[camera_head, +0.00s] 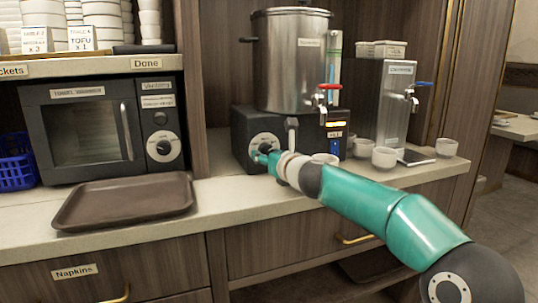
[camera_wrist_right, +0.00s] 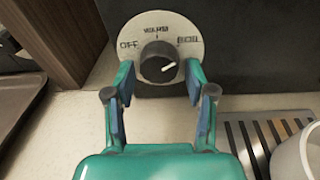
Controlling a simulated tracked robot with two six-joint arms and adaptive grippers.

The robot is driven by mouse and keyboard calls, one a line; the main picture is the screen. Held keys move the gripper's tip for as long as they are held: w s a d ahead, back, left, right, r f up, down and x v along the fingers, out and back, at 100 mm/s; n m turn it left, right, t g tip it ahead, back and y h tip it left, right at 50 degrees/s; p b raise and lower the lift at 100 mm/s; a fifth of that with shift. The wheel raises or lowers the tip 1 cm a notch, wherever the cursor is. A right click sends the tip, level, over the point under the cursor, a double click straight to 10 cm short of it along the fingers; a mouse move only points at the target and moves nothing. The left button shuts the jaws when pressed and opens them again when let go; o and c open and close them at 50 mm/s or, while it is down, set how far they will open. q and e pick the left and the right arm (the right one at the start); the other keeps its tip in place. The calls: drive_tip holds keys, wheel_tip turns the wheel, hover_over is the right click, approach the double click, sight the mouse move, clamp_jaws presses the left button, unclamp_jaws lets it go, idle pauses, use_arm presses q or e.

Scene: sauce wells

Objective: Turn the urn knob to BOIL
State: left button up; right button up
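The steel urn (camera_head: 290,62) stands on a black base (camera_head: 243,135) whose front carries a round white dial (camera_head: 262,139). In the right wrist view the dial (camera_wrist_right: 190,32) reads OFF at left, WARM at top and BOIL at right. The black knob (camera_wrist_right: 154,57) sits at its centre, its white mark pointing right and slightly up, toward the BOIL side. My right gripper (camera_head: 264,156) is in front of the dial. In the wrist view its fingers (camera_wrist_right: 160,78) are apart, one on each side of the knob, with visible gaps. My left gripper is not in view.
A red-handled tap (camera_head: 329,88) and white cups (camera_head: 385,157) are right of my right gripper. A slotted drip tray (camera_wrist_right: 262,138) lies close by. A brown tray (camera_head: 125,200) and a microwave (camera_head: 95,130) with its own dial stand at left.

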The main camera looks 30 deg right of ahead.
drive_tip(key=shift+s+r, duration=0.1)
drive_tip(key=shift+r, duration=0.25)
